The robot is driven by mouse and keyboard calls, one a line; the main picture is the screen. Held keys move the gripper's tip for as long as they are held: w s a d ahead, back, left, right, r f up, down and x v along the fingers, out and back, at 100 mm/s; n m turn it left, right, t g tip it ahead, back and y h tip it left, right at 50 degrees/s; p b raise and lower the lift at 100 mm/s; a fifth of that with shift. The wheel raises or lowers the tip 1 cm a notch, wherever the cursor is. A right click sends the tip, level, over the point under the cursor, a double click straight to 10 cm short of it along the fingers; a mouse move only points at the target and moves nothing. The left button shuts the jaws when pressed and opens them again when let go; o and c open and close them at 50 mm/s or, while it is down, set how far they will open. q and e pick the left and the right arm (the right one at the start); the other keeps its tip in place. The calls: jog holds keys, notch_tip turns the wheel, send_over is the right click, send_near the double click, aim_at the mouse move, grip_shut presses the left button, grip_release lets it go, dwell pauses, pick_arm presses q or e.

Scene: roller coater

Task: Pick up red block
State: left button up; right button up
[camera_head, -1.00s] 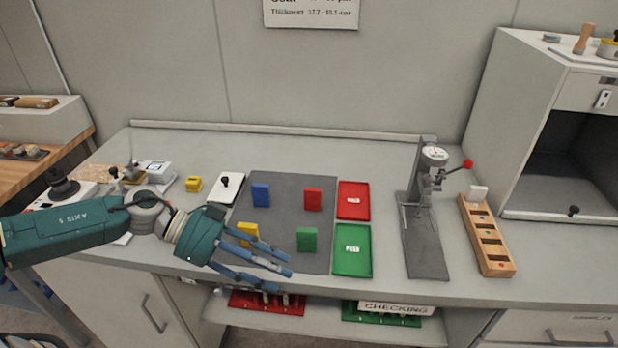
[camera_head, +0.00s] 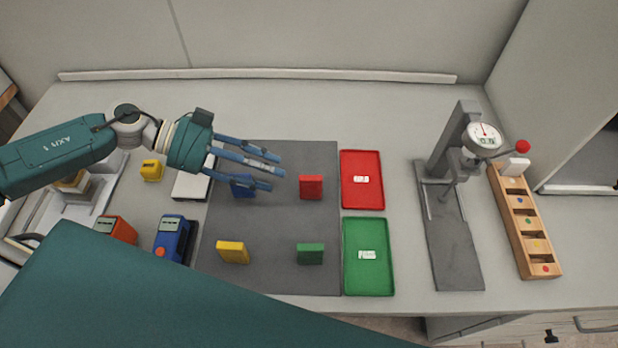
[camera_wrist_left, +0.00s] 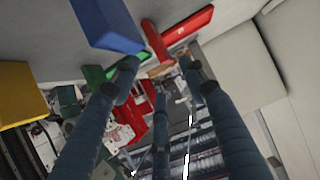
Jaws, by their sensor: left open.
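The red block (camera_head: 311,187) stands on the dark grey mat (camera_head: 270,280), right of centre, in the head view. My left gripper (camera_head: 278,170) is open and empty, its fingers reaching in from the left above the blue block (camera_head: 241,186), pointing right, short of the red block. The fingers partly cover the blue block. In the left wrist view the fingers (camera_wrist_left: 160,100) are spread with nothing between them. The red block (camera_wrist_left: 156,42) shows just beyond the fingertips there, with the blue block (camera_wrist_left: 105,25) nearer. My right gripper does not show in either view.
A yellow block (camera_head: 233,252) and a green block (camera_head: 310,254) stand on the mat's near half. A red tray (camera_head: 362,180) and a green tray (camera_head: 368,257) lie right of the mat. A gauge stand (camera_head: 455,230) and a wooden slotted rack (camera_head: 528,225) are farther right.

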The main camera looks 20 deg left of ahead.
aim_at(301, 179)
pick_arm(q)
jog(key=p+x, duration=0.1)
jog(key=x, duration=0.2)
jog(key=shift+w+d, duration=0.1)
jog(key=shift+d, duration=0.1)
jog(key=shift+w+d+f, duration=0.15)
jog(key=shift+d, duration=0.15)
jog(key=p+x, duration=0.1)
jog(key=x, duration=0.2)
jog(key=shift+f+p, duration=0.1)
jog(key=shift+p, duration=0.3)
jog(key=shift+d+f, duration=0.35)
jog(key=shift+d, duration=0.05)
grip_shut()
